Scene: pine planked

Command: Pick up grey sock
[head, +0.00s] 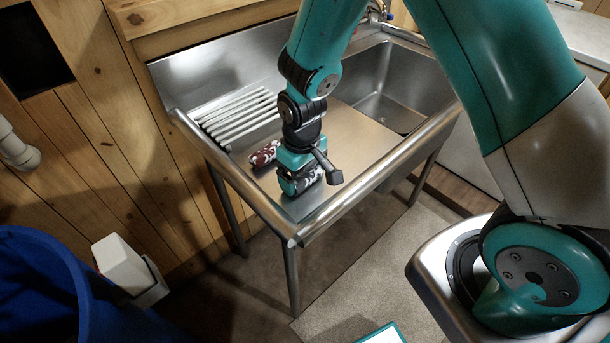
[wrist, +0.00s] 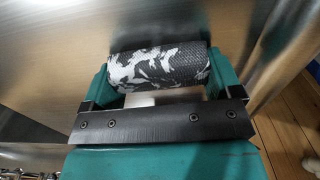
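The grey sock (wrist: 158,68) is a rolled bundle with a black, grey and white pattern. In the wrist view it lies crosswise between the two teal fingers of my gripper (wrist: 160,85), with its ends close against them. In the head view my gripper (head: 303,187) points down over the front left part of the steel sink counter, and the sock (head: 308,180) shows partly between the fingers. I cannot tell whether the fingers press on the sock or whether it still rests on the counter.
A dark red and white patterned roll (head: 264,154) lies on the counter just left of my gripper. White ridged bars (head: 238,116) lie behind it. The sink basin (head: 392,88) is to the right. A blue bin (head: 40,285) stands on the floor at lower left.

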